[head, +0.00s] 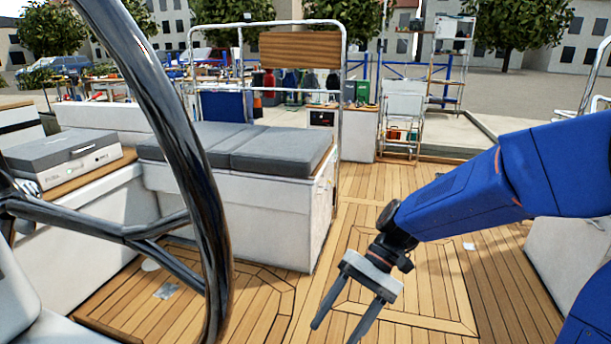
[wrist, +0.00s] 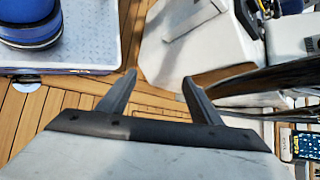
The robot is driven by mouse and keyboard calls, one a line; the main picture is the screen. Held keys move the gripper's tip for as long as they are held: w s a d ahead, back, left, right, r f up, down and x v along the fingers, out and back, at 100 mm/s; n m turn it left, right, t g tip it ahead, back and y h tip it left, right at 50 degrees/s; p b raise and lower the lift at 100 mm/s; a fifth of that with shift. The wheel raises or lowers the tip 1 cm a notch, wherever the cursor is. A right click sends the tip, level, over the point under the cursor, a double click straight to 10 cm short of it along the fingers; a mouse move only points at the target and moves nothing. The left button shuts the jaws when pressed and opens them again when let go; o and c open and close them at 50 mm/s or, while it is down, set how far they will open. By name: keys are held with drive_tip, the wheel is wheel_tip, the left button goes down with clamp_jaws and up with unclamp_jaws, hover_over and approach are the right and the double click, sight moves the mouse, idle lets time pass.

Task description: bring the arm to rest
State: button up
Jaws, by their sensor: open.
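My blue arm (head: 465,195) reaches in from the right in the head view, above the teak deck. My gripper (head: 346,316) hangs at its end with two dark fingers pointing down and to the left. The fingers are apart with nothing between them. In the wrist view my gripper (wrist: 158,80) also shows spread, empty fingers, with teak planks and a white surface beyond them. No object touches the fingers.
A large steering wheel (head: 190,150) stands close on the left. Behind it are a bench with grey cushions (head: 235,145) and a grey box (head: 65,158). A metal rail frame holds a wooden board (head: 300,48). The teak deck (head: 440,275) around my gripper is clear.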

drive_tip(key=s+d+r+t+h, duration=0.2)
drive_tip(key=d+t, duration=0.1)
drive_tip(key=d, duration=0.4)
drive_tip(key=s+d+r+t+h, duration=0.1)
drive_tip(key=s+d+t+h, duration=0.1)
drive_tip(key=d+t, duration=0.2)
drive_tip(key=s+d+r+t+h, duration=0.2)
drive_tip(key=d+t+h, duration=0.1)
drive_tip(key=d, duration=0.8)
drive_tip(key=shift+r+n+t, duration=0.35)
drive_tip(key=shift+n+t, duration=0.05)
drive_tip(key=shift+t, duration=0.3)
